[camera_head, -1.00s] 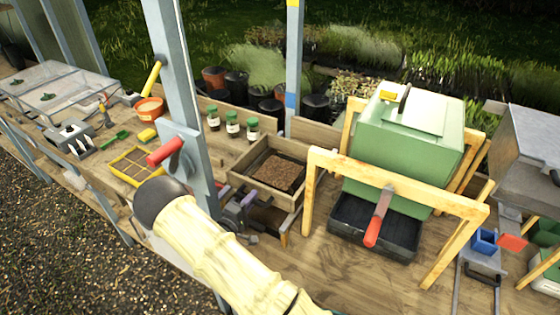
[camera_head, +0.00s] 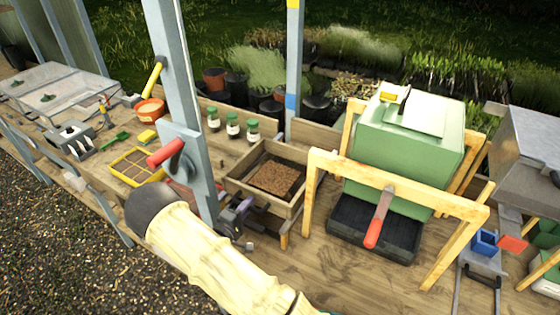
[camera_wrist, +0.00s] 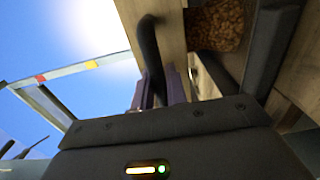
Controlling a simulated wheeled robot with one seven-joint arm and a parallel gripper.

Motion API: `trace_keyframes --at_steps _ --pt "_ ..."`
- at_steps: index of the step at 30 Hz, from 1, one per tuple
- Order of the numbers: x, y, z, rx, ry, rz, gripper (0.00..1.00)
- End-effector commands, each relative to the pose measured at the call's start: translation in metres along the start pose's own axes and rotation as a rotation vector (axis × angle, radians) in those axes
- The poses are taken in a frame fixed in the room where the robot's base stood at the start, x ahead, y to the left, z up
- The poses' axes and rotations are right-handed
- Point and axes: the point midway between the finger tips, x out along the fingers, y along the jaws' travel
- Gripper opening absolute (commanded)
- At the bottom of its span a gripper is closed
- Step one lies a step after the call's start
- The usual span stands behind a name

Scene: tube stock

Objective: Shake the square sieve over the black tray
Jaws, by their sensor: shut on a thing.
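The square sieve (camera_head: 262,198), a wooden frame with brown crumbly soil (camera_head: 275,179) inside, is near the middle of the head view. My gripper (camera_head: 238,214) is at its near left side, partly hidden by the grey post. In the wrist view the jaws (camera_wrist: 160,90) are shut at a dark curved handle (camera_wrist: 149,45) beside the sieve's wooden wall (camera_wrist: 165,18). The soil also shows there (camera_wrist: 215,25). The black tray (camera_head: 345,240) lies on the bench under the green drum, right of the sieve and apart from it in the picture.
A green drum (camera_head: 405,150) stands in a wooden frame (camera_head: 395,172) over the tray. A grey post (camera_head: 180,95) with a red-handled part (camera_head: 165,153) stands close to my arm. Several jars (camera_head: 232,125) are behind the sieve. A yellow-framed tray (camera_head: 140,165) lies left.

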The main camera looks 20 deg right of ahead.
Motion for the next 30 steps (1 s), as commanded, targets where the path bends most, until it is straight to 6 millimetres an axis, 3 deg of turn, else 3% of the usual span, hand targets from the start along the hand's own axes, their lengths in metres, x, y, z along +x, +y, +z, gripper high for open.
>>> trace_keyframes --at_steps 6,15,30 --pt "-0.022 -0.001 0.0 -0.002 0.002 -0.003 0.0" --pt "-0.021 -0.001 0.0 -0.001 0.0 -0.002 0.0" --pt "0.039 -0.002 0.0 -0.001 -0.001 -0.002 0.0"
